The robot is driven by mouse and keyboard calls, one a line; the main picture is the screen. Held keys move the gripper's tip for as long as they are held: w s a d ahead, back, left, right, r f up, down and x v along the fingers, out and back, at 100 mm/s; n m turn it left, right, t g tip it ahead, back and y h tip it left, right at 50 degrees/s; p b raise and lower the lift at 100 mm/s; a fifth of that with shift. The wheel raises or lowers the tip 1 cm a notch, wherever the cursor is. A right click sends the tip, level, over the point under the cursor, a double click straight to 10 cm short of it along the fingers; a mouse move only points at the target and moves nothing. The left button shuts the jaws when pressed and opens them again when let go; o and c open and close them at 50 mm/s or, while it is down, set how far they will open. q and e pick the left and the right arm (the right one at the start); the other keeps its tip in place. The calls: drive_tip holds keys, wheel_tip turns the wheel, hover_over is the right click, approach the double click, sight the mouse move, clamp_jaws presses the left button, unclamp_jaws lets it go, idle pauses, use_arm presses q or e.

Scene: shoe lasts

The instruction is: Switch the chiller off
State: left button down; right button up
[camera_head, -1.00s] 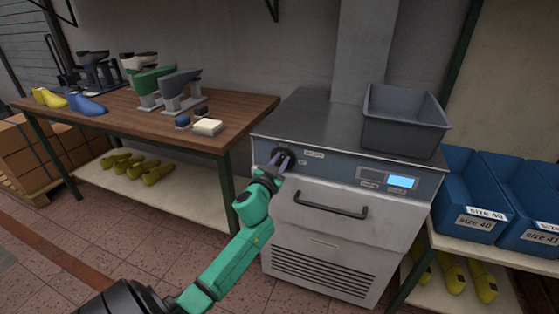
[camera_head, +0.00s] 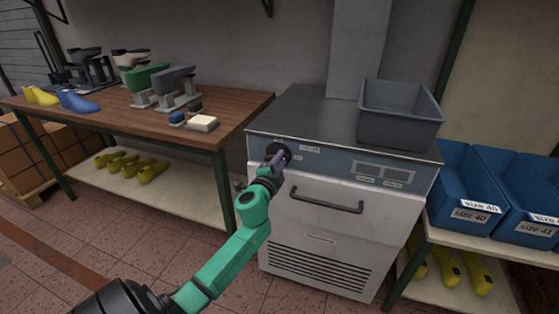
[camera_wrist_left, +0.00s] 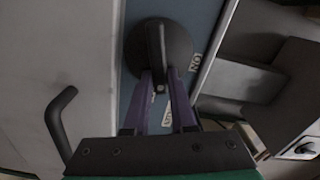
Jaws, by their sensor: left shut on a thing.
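The chiller (camera_head: 325,235) is a grey cabinet with a blue control panel in the head view. Its round black knob (camera_head: 283,149) is at the panel's left end and fills the upper middle of the left wrist view (camera_wrist_left: 178,48). My left gripper (camera_head: 275,161) is at the knob, its purple fingers shut on the knob's raised bar; the fingers also show in the left wrist view (camera_wrist_left: 160,85). The display (camera_head: 381,171) on the panel is dark. Small labels, one reading "ON" (camera_wrist_left: 195,62), sit beside the knob. My right gripper is not in view.
A grey bin (camera_head: 400,130) stands on the chiller top. A wooden table (camera_head: 110,115) with shoe lasts and stands is to the left. Blue size bins (camera_head: 465,200) sit on a shelf to the right. The chiller's door handle (camera_head: 327,207) sticks out below the panel.

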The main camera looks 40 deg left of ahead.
use_arm(q)
drive_tip(key=shift+f+m, duration=0.2)
drive_tip(key=shift+m, duration=0.65)
drive_tip(key=shift+f+m, duration=0.15)
drive_tip(key=shift+m, duration=0.7)
drive_tip(key=c, duration=0.7)
unclamp_jaws()
drive_tip(key=shift+c, duration=0.2)
drive_tip(key=b+v, duration=0.1)
drive_tip(key=v, duration=1.3)
drive_tip(key=shift+s+d, duration=0.2)
drive_tip(key=shift+s, duration=0.1)
drive_tip(key=shift+f, duration=0.1)
